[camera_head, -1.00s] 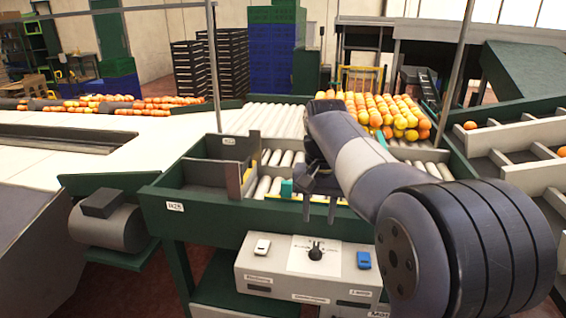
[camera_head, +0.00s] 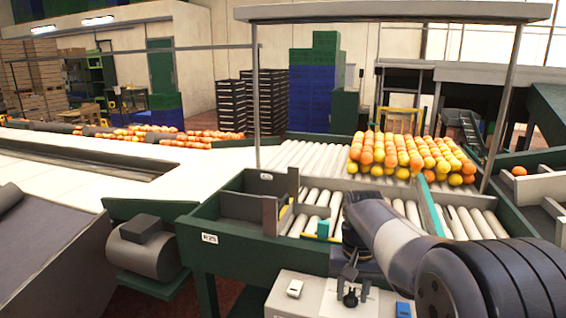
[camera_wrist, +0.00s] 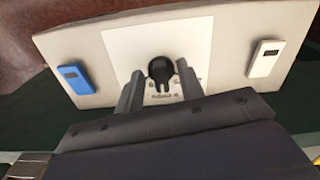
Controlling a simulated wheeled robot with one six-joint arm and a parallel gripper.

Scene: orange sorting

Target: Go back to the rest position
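My gripper (camera_wrist: 160,72) is open, with its two fingers spread apart in the wrist view. The black knob (camera_wrist: 161,68) on the pale control box (camera_wrist: 222,85) shows between the fingertips. I cannot tell whether they touch it. In the head view my gripper (camera_head: 350,280) hangs low over the control box (camera_head: 318,298), near the same knob (camera_head: 350,298). My dark arm reaches in from the lower right. I see no object held in the gripper.
A blue switch (camera_wrist: 73,79) and a white switch (camera_wrist: 265,58) flank the knob. Behind the box stand the green-framed sorting table (camera_head: 235,262) and its rollers (camera_head: 310,160), with a pile of oranges (camera_head: 410,155). A teal divider (camera_head: 431,207) stands close to my arm.

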